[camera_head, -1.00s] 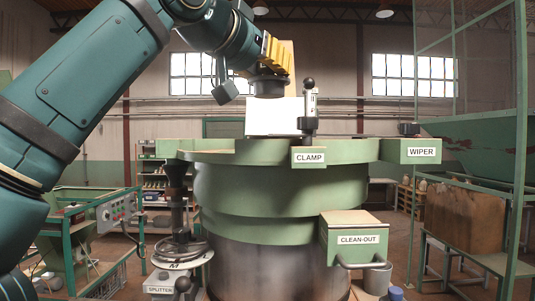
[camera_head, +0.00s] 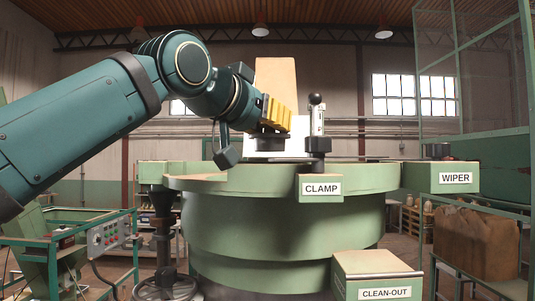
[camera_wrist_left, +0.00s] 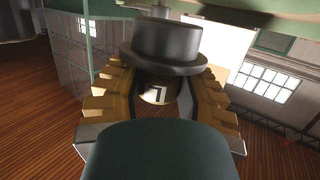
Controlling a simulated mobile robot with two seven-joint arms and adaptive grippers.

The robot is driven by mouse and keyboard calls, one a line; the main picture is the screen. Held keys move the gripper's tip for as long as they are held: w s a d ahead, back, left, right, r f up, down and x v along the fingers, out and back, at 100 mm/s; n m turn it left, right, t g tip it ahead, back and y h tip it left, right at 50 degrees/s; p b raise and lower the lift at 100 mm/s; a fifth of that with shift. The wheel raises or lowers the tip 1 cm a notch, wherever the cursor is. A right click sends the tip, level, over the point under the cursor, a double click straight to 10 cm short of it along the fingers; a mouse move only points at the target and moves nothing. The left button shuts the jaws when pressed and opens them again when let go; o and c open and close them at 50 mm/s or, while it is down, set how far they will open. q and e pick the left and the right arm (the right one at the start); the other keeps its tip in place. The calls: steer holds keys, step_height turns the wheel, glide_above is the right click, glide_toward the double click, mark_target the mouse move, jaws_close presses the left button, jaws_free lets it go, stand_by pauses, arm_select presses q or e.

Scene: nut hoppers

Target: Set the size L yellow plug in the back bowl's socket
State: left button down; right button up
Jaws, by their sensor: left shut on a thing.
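My left gripper (camera_head: 272,122) has yellow stepped fingers and is shut on a plug. The plug's dark grey round body (camera_head: 269,142) hangs below the fingers, over the rim area of the large green bowl (camera_head: 285,225). I cannot tell whether the plug touches the bowl. My right gripper is not in view.
A clamp post with a black ball knob (camera_head: 316,125) stands on the rim just right of the plug. The WIPER box (camera_head: 440,177) is at the right, the CLEAN-OUT box (camera_head: 377,275) at lower right. A handwheel post (camera_head: 164,240) stands left.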

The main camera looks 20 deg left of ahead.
mark_target(261, 144)
arm_select(q)
steer(key=shift+f, duration=2.1)
steer(key=shift+s+f, duration=0.2)
steer(key=shift+f, duration=0.35)
steer(key=c, duration=0.6)
jaws_free()
steer(key=shift+a+f, duration=0.1)
steer(key=shift+s+b, duration=0.3)
steer(key=shift+s, duration=0.05)
steer(key=b+v, duration=0.2)
steer(key=v, duration=0.9)
steer(key=shift+r, duration=0.3)
